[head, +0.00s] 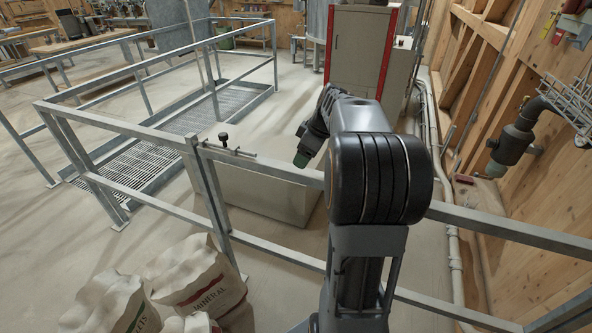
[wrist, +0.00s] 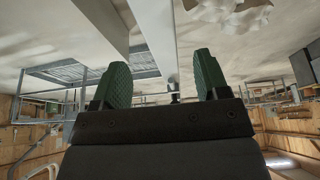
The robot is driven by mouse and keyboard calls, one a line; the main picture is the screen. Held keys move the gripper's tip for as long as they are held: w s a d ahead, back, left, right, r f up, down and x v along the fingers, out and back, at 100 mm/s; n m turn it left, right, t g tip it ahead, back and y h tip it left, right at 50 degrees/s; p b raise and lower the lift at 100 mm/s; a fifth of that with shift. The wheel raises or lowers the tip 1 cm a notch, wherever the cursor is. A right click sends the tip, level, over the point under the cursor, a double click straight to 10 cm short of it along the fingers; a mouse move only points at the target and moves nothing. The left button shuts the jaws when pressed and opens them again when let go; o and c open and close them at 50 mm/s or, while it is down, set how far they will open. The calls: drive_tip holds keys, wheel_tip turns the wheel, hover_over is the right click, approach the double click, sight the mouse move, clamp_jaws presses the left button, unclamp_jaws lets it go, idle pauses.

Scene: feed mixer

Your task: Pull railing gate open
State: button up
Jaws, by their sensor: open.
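The railing gate (head: 285,173) is a grey metal frame whose top rail runs right from a pair of close-set posts and passes behind my arm. It looks in line with the fixed railing (head: 120,122) on the left. A latch with a black knob (head: 223,138) and a thin bolt sits on the top rail by these posts. My gripper (head: 302,158) is just above the rail, right of the latch. In the wrist view my gripper (wrist: 162,74) has its green fingers apart, with a grey rail (wrist: 158,30) and a small dark knob (wrist: 174,88) showing between them. I cannot tell whether they touch.
Mineral sacks (head: 195,275) stand on the near side, left of the gate. A low beige box (head: 265,195) is behind the gate. A metal grating (head: 140,155) lies inside the railing. A wooden wall with a pipe fitting (head: 512,145) is at the right.

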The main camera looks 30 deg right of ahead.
sight(297, 169)
drive_tip(key=x, duration=0.7)
drive_tip(key=shift+w+a+f, duration=0.1)
drive_tip(key=shift+w+f, duration=0.05)
drive_tip(key=shift+f, duration=0.05)
clamp_jaws()
idle(0.4)
